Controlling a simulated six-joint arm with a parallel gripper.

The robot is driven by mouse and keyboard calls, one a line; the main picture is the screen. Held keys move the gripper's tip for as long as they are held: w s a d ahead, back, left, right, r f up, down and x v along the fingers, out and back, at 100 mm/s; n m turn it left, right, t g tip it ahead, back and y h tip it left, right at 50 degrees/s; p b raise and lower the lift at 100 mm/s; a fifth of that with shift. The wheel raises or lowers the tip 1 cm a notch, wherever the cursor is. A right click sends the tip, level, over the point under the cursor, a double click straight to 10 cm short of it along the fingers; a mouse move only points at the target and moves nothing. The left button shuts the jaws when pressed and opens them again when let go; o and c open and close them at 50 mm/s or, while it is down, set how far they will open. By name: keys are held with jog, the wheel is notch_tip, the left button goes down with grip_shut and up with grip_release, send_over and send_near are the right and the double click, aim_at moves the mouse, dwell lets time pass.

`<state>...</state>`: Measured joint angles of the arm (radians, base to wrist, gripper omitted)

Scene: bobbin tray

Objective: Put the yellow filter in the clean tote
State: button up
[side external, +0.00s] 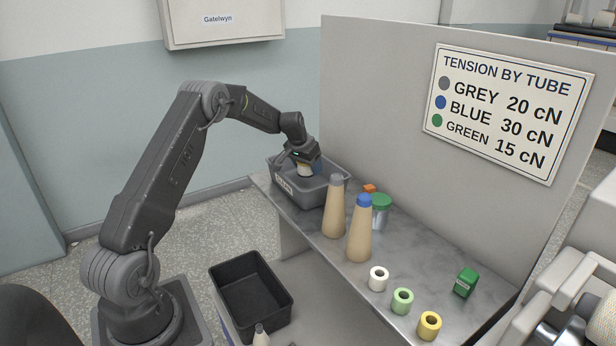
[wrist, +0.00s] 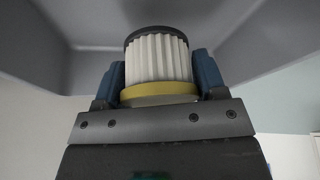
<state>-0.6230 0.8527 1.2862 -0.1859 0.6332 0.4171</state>
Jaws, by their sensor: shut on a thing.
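The yellow filter (wrist: 158,60) is a white pleated cylinder with a dark rim and a yellow band. My gripper (wrist: 160,75) is shut on it, with one blue finger on each side in the wrist view. In the side view my gripper (side external: 306,163) is at the grey tote (side external: 313,193), over its open top, and the filter (side external: 305,170) shows small and pale beneath it. The tote has a label (side external: 284,184) on its front that is too small to read surely. Its grey inner walls (wrist: 245,35) show behind the filter. The tote's floor is mostly hidden.
Two tall cones, grey-tipped (side external: 335,210) and blue-tipped (side external: 360,235), stand close to the tote. Behind them are a green-lidded tin (side external: 381,212) and an orange item (side external: 369,188). White, green and yellow rolls and a green box (side external: 466,283) lie nearer. A black bin (side external: 250,290) stands lower left.

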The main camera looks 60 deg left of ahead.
aim_at(308, 184)
jog(key=shift+w+f, duration=0.1)
jog(key=shift+f, duration=1.95)
jog(key=shift+f, duration=0.2)
jog(key=o, duration=0.9)
